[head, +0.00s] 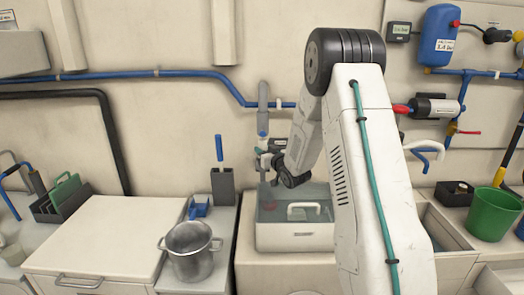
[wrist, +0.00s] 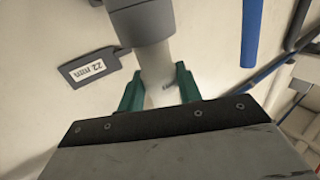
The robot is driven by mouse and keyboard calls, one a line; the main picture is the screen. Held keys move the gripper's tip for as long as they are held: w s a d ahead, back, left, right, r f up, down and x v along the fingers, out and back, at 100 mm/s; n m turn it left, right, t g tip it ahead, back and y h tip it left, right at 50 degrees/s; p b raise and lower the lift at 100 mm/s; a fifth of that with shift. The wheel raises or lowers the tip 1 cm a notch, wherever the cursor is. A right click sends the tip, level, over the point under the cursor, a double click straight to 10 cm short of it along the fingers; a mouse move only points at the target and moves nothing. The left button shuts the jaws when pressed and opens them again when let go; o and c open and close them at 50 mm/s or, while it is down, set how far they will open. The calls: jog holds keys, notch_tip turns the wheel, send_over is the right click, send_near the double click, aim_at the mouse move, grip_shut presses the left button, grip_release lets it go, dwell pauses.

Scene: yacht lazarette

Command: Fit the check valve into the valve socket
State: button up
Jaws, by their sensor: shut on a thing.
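The check valve (wrist: 155,66) is a pale, whitish cylinder with a small dark mark on its side. My gripper (wrist: 160,78) is shut on it, with a green finger on each side. The valve's far end meets the mouth of a grey round fitting, which looks like the valve socket (wrist: 140,20). I cannot tell whether the valve is inside it or only lined up. In the head view my gripper (head: 265,160) is at the wall below a grey vertical pipe (head: 263,110); the valve is too small there to make out clearly.
A tag reading "22 mm" (wrist: 87,68) hangs beside the socket. A lidded clear-topped box (head: 295,235) stands below my gripper. A steel pot (head: 190,250) and a dark holder with a blue-handled tool (head: 222,185) stand to the left. A blue pipe (head: 200,75) runs along the wall.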

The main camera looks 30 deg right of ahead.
jog(key=shift+f, duration=0.5)
jog(key=o, duration=1.2)
jog(key=shift+o, duration=0.3)
jog(key=shift+f, duration=0.1)
jog(key=s, duration=0.8)
jog(key=shift+a, duration=0.35)
